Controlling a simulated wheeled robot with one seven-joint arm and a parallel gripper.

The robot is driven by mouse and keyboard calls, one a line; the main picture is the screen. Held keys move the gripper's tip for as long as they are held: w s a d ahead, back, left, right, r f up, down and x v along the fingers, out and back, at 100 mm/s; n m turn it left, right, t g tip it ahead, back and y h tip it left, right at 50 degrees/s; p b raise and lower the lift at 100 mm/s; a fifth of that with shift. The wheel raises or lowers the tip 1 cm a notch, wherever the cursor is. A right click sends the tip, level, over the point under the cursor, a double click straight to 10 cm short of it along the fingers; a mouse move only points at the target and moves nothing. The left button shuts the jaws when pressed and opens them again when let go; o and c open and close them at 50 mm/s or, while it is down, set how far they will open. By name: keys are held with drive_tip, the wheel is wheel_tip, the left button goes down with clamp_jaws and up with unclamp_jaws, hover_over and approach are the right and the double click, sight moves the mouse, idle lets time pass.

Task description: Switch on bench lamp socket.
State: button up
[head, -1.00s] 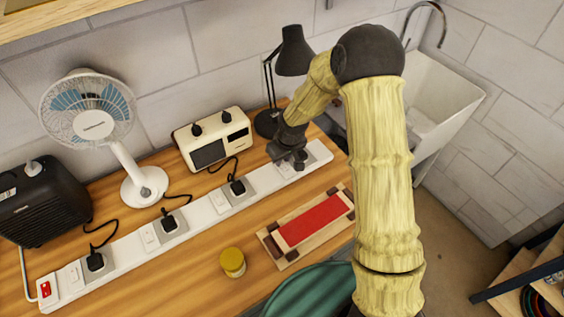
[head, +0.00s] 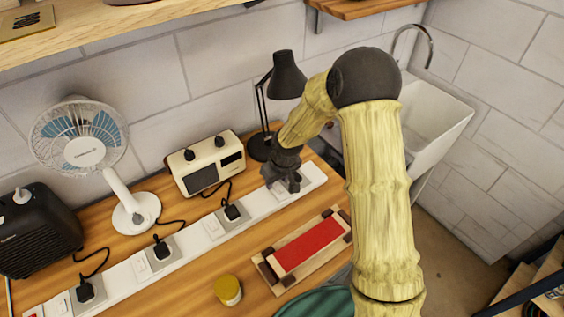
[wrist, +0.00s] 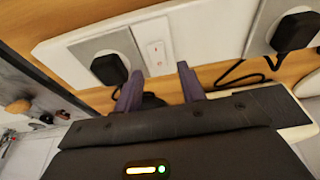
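The white power strip (head: 190,243) runs along the bench, with sockets, plugs and rocker switches. The dark desk lamp (head: 288,80) stands behind its right end and looks unlit. My gripper (head: 287,185) is low over the right end of the strip. In the wrist view the end socket (wrist: 85,47) holds a black plug (wrist: 108,69). A white rocker switch (wrist: 157,55) with a small red mark is beside it. My gripper (wrist: 161,72) is open and empty, its two dark fingers apart, with the switch ahead between them. Whether they touch it cannot be told.
A cream radio (head: 205,165), a white fan (head: 85,145) and a black heater-like box (head: 35,230) stand along the back. A yellow-lidded jar (head: 228,290) and a wooden tray with a red pad (head: 308,245) lie in front. A sink (head: 440,120) is at right.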

drive_tip(key=b+v, duration=0.1)
drive_tip(key=v, duration=1.5)
drive_tip(key=shift+s+d, duration=0.1)
drive_tip(key=shift+s, duration=0.05)
drive_tip(key=s+d+f+m+h, duration=0.1)
drive_tip(key=s+d+m, duration=0.5)
drive_tip(key=s+d, duration=0.7)
drive_tip(key=s+f, duration=0.1)
drive_tip(key=s, duration=0.2)
drive_tip(key=shift+d+f+m+h, duration=0.2)
drive_tip(key=shift+f+m+h, duration=0.1)
drive_tip(key=shift+f+m, duration=0.1)
drive_tip(key=shift+w+a, duration=0.1)
